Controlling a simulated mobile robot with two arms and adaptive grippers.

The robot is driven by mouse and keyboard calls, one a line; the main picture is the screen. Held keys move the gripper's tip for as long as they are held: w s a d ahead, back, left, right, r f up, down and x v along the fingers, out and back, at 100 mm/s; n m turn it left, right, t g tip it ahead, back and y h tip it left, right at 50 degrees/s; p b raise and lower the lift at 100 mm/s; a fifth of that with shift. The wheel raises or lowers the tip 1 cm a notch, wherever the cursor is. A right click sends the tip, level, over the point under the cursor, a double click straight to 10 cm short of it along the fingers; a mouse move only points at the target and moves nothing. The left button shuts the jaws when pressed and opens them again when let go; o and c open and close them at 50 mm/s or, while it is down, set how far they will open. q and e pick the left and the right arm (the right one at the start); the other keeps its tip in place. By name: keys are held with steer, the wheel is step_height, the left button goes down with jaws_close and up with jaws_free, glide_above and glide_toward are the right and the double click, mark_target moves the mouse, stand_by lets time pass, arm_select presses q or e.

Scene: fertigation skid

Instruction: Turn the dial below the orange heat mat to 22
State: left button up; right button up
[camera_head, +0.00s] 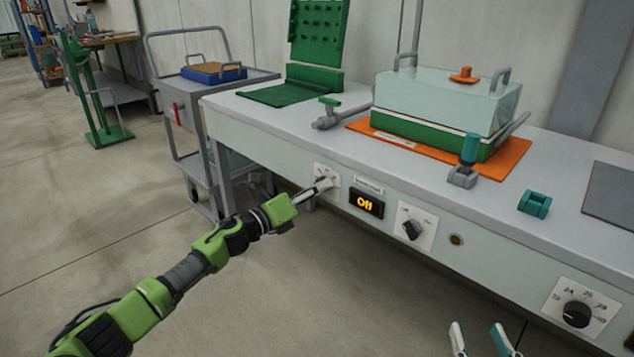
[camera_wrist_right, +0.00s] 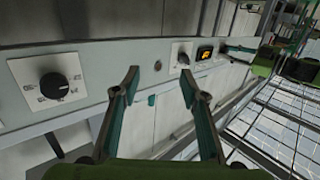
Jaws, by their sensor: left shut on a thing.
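The orange heat mat (camera_head: 519,155) lies on the bench top under a clear-lidded green tray. Below its left end, a white dial plate (camera_head: 320,169) is on the bench front. My left gripper (camera_head: 324,186) reaches this plate and is shut on its dial; the fingers hide the knob and its reading. To the right are a lit display reading "Off" (camera_head: 367,203) and a plate with a black knob (camera_head: 412,230). My right gripper (camera_head: 476,333) is open and empty, low in front of the bench; its fingers also show in the right wrist view (camera_wrist_right: 160,80).
A numbered black dial (camera_head: 577,314) is at the front's far right, also large in the right wrist view (camera_wrist_right: 54,86). A grey cart (camera_head: 245,80) stands left of the bench. A dark mat (camera_head: 612,194) lies at the right. The floor before the bench is clear.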

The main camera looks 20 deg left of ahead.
arm_select(q)
steer(key=n+p, duration=0.4)
steer(key=n, duration=0.3)
steer(key=shift+r+n+t+p, duration=0.15)
steer(key=shift+n+t+p, duration=0.15)
steer(key=shift+p, duration=0.1)
arm_select(e)
steer(key=s+d+f+g+h, duration=0.1)
steer(key=s+d+f+g, duration=0.2)
steer(key=s+f+g, duration=0.3)
steer(key=s+d+f+g+h, duration=0.2)
steer(key=s+d+f+g, duration=0.2)
steer(key=s+f+g, duration=0.3)
steer(key=s+f, duration=0.4)
steer(key=s, duration=0.2)
steer(key=shift+d+m+h, duration=0.15)
steer(key=shift+m+h, duration=0.15)
steer(key=shift+f, duration=0.1)
arm_select(q)
steer(key=o, duration=1.1)
arm_select(e)
steer(key=shift+w, duration=0.1)
arm_select(q)
steer(key=v, duration=1.2)
steer(key=shift+d+r, duration=0.1)
